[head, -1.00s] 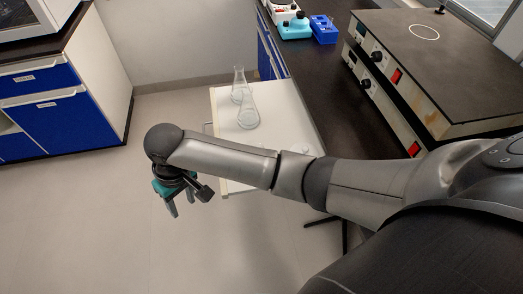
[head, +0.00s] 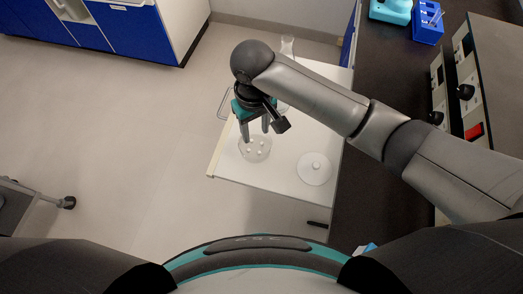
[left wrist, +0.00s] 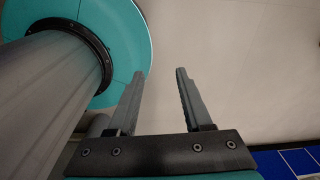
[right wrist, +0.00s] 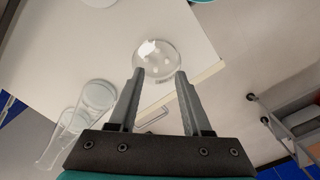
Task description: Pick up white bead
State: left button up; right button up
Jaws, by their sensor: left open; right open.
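Small white beads (head: 250,151) lie in a clear round dish (head: 243,156) on the white cart top, in the head view. In the right wrist view the dish (right wrist: 166,62) is just beyond the fingertips; a bright white patch shows in it, and single beads are hard to tell. My right gripper (head: 256,136) is open and empty, pointing down above the dish's far side; its fingers also show in the right wrist view (right wrist: 160,73). My left gripper (left wrist: 160,75) is open and empty, over bare floor in its own view, and outside the head view.
A pale round disc (head: 313,177) with a white knob-like piece sits right of the dish. Glass flasks (right wrist: 97,97) stand behind on the cart top (head: 230,169). A dark bench (head: 385,85) with instruments borders the right. Open floor lies left.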

aim_at(258, 151)
notch_tip(258, 151, down, 4)
jog(key=shift+d+r+b, duration=0.1)
jog(key=shift+r+b, duration=0.1)
jog(key=shift+b, duration=0.2)
jog(key=shift+f, duration=0.8)
jog(key=f+b, duration=0.1)
jog(key=f, duration=0.2)
jog(key=shift+d+f+b, duration=0.2)
jog(key=shift+f+b, duration=0.2)
jog(key=shift+f, duration=0.4)
pick_arm(q)
jog(key=f, duration=0.1)
jog(key=w+d+f, duration=0.1)
jog(key=f, duration=0.1)
jog(key=shift+w+d, duration=0.2)
jog(key=shift+d, duration=0.05)
pick_arm(e)
jog(key=shift+c, duration=0.6)
pick_arm(q)
jog(key=shift+s+a, duration=0.1)
jog(key=shift+a, duration=0.1)
pick_arm(e)
grip_shut()
